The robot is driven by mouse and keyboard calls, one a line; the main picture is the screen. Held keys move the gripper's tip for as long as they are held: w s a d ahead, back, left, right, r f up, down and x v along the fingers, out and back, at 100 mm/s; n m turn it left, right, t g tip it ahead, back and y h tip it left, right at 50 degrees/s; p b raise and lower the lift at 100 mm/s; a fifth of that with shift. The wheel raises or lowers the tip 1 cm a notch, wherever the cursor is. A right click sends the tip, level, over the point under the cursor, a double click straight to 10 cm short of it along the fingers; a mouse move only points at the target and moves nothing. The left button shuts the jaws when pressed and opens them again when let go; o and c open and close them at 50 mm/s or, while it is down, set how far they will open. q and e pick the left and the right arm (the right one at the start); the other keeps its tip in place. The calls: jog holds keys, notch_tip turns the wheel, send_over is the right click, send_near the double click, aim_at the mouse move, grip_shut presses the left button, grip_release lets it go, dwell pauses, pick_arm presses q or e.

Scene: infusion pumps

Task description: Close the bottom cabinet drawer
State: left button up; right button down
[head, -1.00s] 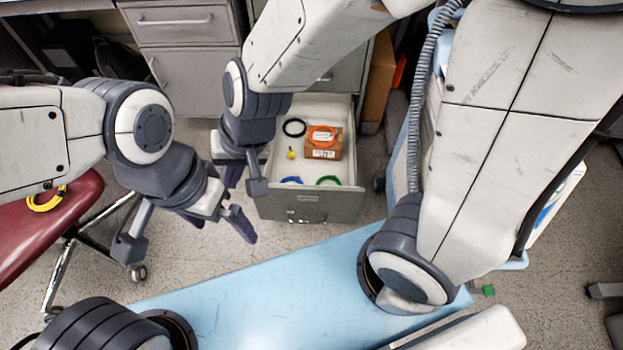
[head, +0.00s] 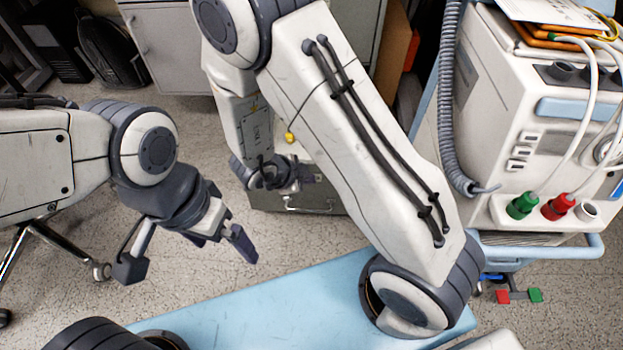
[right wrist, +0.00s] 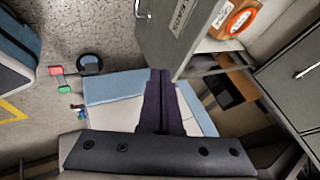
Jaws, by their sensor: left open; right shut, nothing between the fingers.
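The bottom cabinet drawer (head: 318,203) stands pulled out in the head view, beyond the blue surface. My right arm covers most of its inside. In the right wrist view its grey front panel (right wrist: 172,42) shows a handle and a label, and an orange ring (right wrist: 238,20) lies inside. My right gripper (head: 302,175) is by the drawer's front edge; its fingers (right wrist: 158,88) are shut with nothing between them. I cannot tell whether they touch the drawer. My left gripper (head: 220,243) is open and empty, to the left of the drawer and apart from it.
A wheeled medical unit (head: 540,130) with cables and red and green plugs stands on the right. A blue flat surface (head: 270,300) lies in front of me. A grey cabinet (head: 170,45) stands at the back left. Speckled floor is clear left of the drawer.

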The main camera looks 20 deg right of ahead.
pick_arm(q)
notch_tip(320, 180, down, 7)
jog(key=b, duration=0.6)
jog(key=shift+f, duration=0.15)
pick_arm(e)
jog(key=w+d+f, duration=0.6)
jog(key=shift+f, duration=0.4)
jog(key=shift+w, duration=0.2)
